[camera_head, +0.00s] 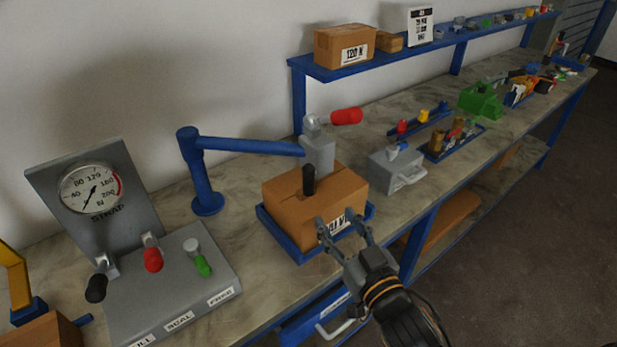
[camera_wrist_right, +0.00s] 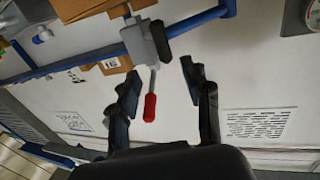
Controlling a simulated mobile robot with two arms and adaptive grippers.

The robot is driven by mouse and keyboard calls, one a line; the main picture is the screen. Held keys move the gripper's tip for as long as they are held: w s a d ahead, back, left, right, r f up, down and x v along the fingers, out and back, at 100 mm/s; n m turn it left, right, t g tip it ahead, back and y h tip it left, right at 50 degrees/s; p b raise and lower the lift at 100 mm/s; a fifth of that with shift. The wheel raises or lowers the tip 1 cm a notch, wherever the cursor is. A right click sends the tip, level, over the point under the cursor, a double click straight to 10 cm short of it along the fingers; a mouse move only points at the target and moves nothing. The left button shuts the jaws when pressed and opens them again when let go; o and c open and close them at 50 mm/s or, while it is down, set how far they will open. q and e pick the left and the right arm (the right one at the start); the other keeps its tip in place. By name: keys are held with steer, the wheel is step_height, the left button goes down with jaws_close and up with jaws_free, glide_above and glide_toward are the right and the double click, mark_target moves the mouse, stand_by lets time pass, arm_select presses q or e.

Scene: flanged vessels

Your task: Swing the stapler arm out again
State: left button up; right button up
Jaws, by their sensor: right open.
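The stapler arm (camera_head: 245,145) is a blue bar on a blue post (camera_head: 203,185). It reaches right over a cardboard box (camera_head: 285,208). At its end is the grey stapler head (camera_head: 319,152) with a red-gripped lever (camera_head: 346,116) and a black knob (camera_head: 308,180). The head is over the box; whether it touches the box top I cannot tell. My right gripper (camera_head: 337,221) is open and empty in front of the box's labelled side. In the right wrist view, the stapler head (camera_wrist_right: 138,44) and red grip (camera_wrist_right: 150,107) appear beyond the open fingers. My left gripper is out of view.
The box sits in a blue tray (camera_head: 283,237). A gauge panel (camera_head: 90,190) with several levers stands left. A grey block (camera_head: 397,168) and bins of parts are to the right. A blue shelf (camera_head: 385,60) runs along the wall behind.

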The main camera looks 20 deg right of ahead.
mark_target(311, 182)
steer(key=w+p, duration=0.1)
steer(key=w, duration=0.3)
steer(key=w+a+p, duration=0.1)
steer(key=w, duration=0.4)
steer(key=w+p, duration=0.1)
steer(key=w, duration=0.3)
steer(key=shift+w+a+r+p, duration=0.2)
steer(key=shift+w+a+p, duration=0.1)
steer(key=shift+w+p, duration=0.1)
jaws_close()
